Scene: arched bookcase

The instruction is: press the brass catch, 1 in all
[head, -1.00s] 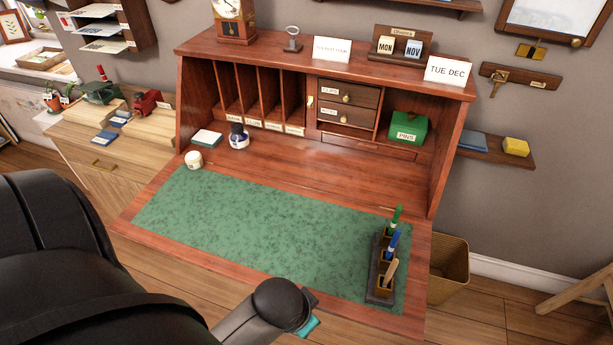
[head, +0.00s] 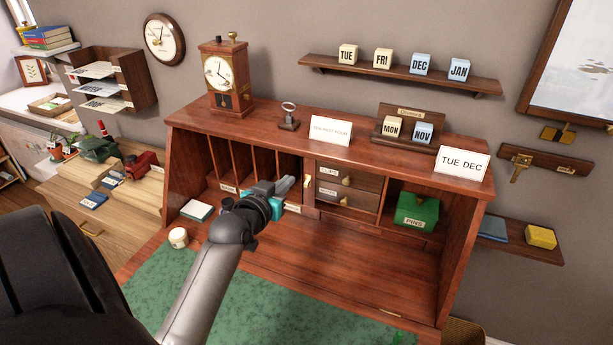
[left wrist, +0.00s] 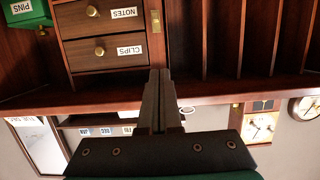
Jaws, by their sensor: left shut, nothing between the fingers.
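The brass catch (head: 307,182) is a small upright brass piece on the divider between the pigeonholes and the small drawers of the desk. It also shows in the left wrist view (left wrist: 155,21), on the divider's front edge. My left gripper (head: 290,182) is shut and empty, in front of the pigeonholes, with its fingertips just left of the catch in the head view. In the left wrist view the closed fingers (left wrist: 159,75) point up toward the divider, with the catch beyond their tips and apart from them in the picture. My right gripper is not in view.
The two drawers (head: 347,190) have round brass knobs close to the catch. A green pins box (head: 416,211) sits in the right bay. Cards, a clock (head: 227,80) and calendar blocks stand on the desk top. The green writing mat (head: 165,283) lies below my arm.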

